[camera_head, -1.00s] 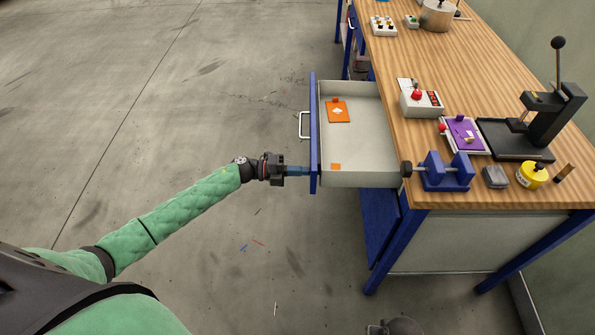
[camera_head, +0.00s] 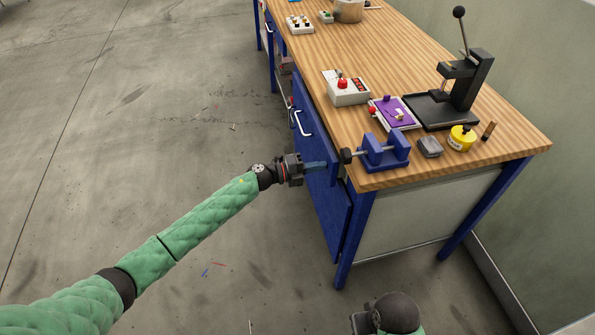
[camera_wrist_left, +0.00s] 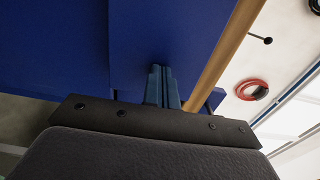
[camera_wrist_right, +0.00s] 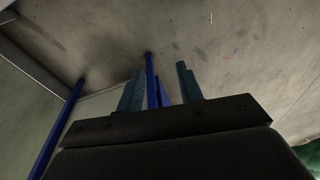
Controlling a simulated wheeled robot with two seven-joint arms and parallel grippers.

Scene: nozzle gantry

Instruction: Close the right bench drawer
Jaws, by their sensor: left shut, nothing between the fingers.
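The right bench drawer shows only its blue front (camera_head: 319,139) with a white handle (camera_head: 302,124); the front sits in at the bench's side under the wooden top, and no open tray shows. My left gripper (camera_head: 318,166) is shut and empty, its fingertips against or very near the near end of the drawer front. In the left wrist view the closed fingers (camera_wrist_left: 161,86) point at the blue panel below the wooden edge. My right gripper (camera_wrist_right: 162,85) is open, fingers apart, with a blue bench leg seen behind them; in the head view only part of my right arm shows at the bottom.
The bench top (camera_head: 400,65) carries a blue vise (camera_head: 385,151), a control box with a red button (camera_head: 346,90), a purple fixture (camera_head: 396,112), a black press (camera_head: 467,85) and a yellow pot (camera_head: 461,138).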

